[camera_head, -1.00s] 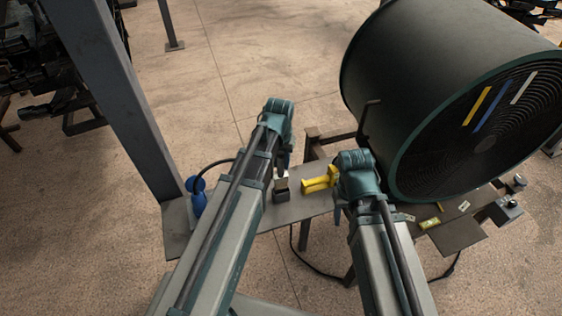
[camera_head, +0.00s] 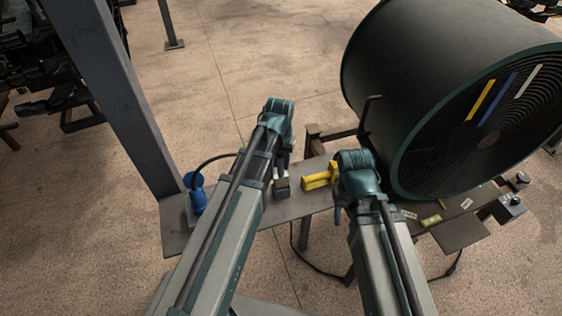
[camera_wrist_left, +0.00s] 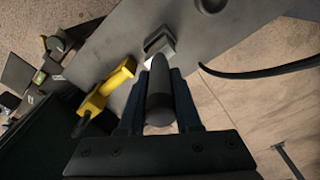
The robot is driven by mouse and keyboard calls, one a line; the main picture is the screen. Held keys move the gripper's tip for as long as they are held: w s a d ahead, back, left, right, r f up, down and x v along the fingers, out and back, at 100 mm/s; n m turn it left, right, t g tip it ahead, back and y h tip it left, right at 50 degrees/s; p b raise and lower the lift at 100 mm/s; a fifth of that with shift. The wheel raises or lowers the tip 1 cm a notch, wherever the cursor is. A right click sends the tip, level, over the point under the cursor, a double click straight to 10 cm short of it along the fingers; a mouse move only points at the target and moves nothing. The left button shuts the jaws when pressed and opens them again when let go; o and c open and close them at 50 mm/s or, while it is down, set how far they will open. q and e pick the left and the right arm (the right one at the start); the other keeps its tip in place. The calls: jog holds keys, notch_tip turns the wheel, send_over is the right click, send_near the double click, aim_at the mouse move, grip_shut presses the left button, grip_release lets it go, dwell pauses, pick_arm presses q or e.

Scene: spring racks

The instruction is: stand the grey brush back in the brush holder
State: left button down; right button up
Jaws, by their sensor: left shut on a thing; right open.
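My left gripper (camera_head: 283,165) is shut on the grey brush. In the left wrist view (camera_wrist_left: 159,95) the brush's dark rounded handle (camera_wrist_left: 160,98) lies between the two fingers and points at the camera. Its far end is mostly hidden behind the handle. The brush holder (camera_head: 282,189) is a small grey block on the narrow shelf, just below the left gripper. In the left wrist view the holder (camera_wrist_left: 161,40) shows just beyond the handle; I cannot tell whether the brush touches it. My right gripper (camera_head: 338,210) is open, mostly hidden by its own wrist.
A yellow tool (camera_head: 318,180) lies on the grey shelf (camera_head: 300,207) right of the holder, close to my right wrist. A blue plug-like part (camera_head: 196,193) with a black cable stands at the shelf's left. A large dark drum (camera_head: 430,90) fills the right.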

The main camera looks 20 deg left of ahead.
aim_at(281, 169)
pick_arm(q)
jog(key=shift+f+b, duration=2.05)
jog(key=shift+f, duration=0.1)
jog(key=c, duration=0.5)
grip_release()
jog(key=shift+r, duration=0.1)
jog(key=shift+r, duration=0.1)
jog(key=r+p, duration=0.9)
jog(key=s+r+p, duration=0.1)
jog(key=r+p, duration=0.3)
jog(key=p, duration=0.1)
jog(key=shift+r, duration=0.3)
jog(key=shift+s+d+f, duration=0.1)
jog(key=shift+f, duration=0.15)
jog(key=s+d+f+m+b, duration=0.1)
jog(key=s+d+f+b, duration=0.2)
jog(key=s+f+b, duration=0.1)
jog(key=s+d+f+m+b, duration=0.1)
jog(key=s+d+f+b, duration=0.3)
jog(key=s+f+b, duration=0.1)
jog(key=s+d+f+m+g+y+b, duration=0.1)
jog(key=s+d+f+b, duration=0.2)
jog(key=s+f+b, duration=0.1)
jog(key=shift+s+d+f+m+b, duration=0.15)
jog(key=shift+f+m+b, duration=0.3)
jog(key=shift+b, duration=0.3)
